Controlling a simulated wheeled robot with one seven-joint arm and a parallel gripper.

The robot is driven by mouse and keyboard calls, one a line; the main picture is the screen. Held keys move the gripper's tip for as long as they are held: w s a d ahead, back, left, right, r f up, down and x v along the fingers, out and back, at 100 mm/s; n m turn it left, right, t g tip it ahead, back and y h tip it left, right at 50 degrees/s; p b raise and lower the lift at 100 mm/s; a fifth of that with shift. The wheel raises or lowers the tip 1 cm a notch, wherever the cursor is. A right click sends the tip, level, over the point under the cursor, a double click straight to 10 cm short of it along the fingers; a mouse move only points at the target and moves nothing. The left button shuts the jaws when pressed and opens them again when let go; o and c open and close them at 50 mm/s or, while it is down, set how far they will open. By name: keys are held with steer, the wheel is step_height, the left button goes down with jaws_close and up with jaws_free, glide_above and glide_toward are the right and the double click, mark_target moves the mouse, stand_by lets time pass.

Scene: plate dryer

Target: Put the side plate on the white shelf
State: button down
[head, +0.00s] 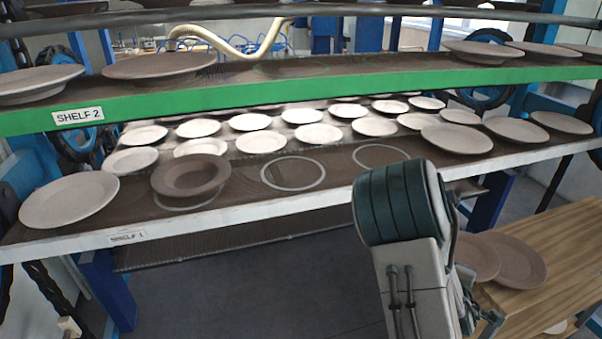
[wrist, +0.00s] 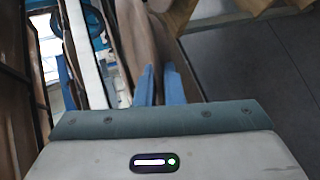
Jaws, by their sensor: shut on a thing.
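The white shelf (head: 240,214), labelled SHELF 1, runs across the head view with a white front edge. A dark brown plate with a raised rim (head: 191,176) sits on its front left, beside a wide pale plate (head: 68,200). Two empty pale rings (head: 293,173) mark its surface to the right. In the wrist view my gripper (wrist: 159,87) has its blue fingers shut on a brown side plate (wrist: 135,38), seen nearly edge-on.
A green-edged shelf (head: 300,88), SHELF 2, hangs above with plates on it. Several pale plates fill the white shelf's back and right. Brown plates (head: 518,262) lie on a wooden table (head: 575,235) at right, near my arm.

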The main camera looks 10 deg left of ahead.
steer(key=w+a+r+n+g+y, duration=0.1)
steer(key=a+r+n+y, duration=0.3)
steer(key=a+r, duration=0.4)
steer(key=w+a+r+n+g+y, duration=0.1)
steer(key=w+a+r+n+y, duration=0.3)
steer(key=a+r, duration=0.5)
steer(key=w+a+r+n+y, duration=0.2)
steer(key=a+r+n+y, duration=0.3)
steer(key=a+r, duration=0.4)
steer(key=a, duration=0.6)
steer(key=shift+w+a+g+y, duration=0.3)
steer(key=shift+w+g+y, duration=0.1)
